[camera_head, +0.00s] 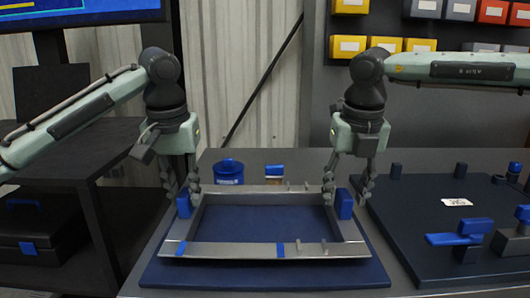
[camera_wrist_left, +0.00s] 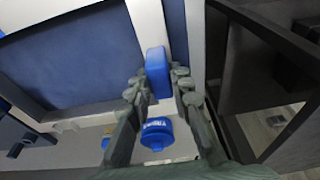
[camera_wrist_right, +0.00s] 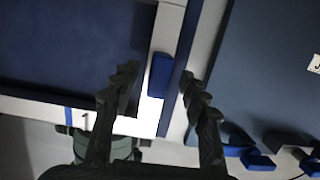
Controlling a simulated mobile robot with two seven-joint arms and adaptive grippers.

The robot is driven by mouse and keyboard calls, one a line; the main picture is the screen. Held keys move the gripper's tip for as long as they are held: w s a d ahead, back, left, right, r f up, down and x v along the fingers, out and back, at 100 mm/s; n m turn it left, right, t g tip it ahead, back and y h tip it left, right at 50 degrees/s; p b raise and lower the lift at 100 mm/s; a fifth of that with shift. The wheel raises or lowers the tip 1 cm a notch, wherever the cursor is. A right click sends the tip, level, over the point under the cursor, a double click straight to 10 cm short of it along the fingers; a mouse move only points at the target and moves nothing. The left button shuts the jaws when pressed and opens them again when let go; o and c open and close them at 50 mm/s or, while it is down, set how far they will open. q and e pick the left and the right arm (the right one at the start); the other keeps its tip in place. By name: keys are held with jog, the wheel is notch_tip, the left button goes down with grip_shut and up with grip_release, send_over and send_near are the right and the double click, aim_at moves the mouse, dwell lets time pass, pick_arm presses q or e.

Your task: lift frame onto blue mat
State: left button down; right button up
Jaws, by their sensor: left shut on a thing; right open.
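The grey metal frame (camera_head: 232,250) is a rectangle with blue marks on its front bar. It lies over the blue mat (camera_head: 262,276); I cannot tell for sure whether it touches the mat all round. My left gripper (camera_head: 182,188) is shut on the left blue grip block (camera_head: 183,206) of the frame. That block also shows between the fingers in the left wrist view (camera_wrist_left: 157,72). My right gripper (camera_head: 348,186) is open, with its fingers on either side of the right blue grip block (camera_head: 344,205). In the right wrist view this block (camera_wrist_right: 161,75) shows gaps to both fingers.
A blue round container (camera_head: 229,172) and a small blue-topped jar (camera_head: 274,171) stand behind the frame. A dark fixture plate (camera_head: 420,213) with blue clamps lies on the right. A dark shelf (camera_head: 75,155) with a black case stands left. Yellow bins (camera_head: 346,46) hang behind.

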pick_arm(q)
jog(key=c, duration=1.3)
grip_release()
jog(key=shift+o, duration=0.4)
jog(key=shift+r, duration=3.5)
pick_arm(e)
jog(key=shift+r, duration=3.55)
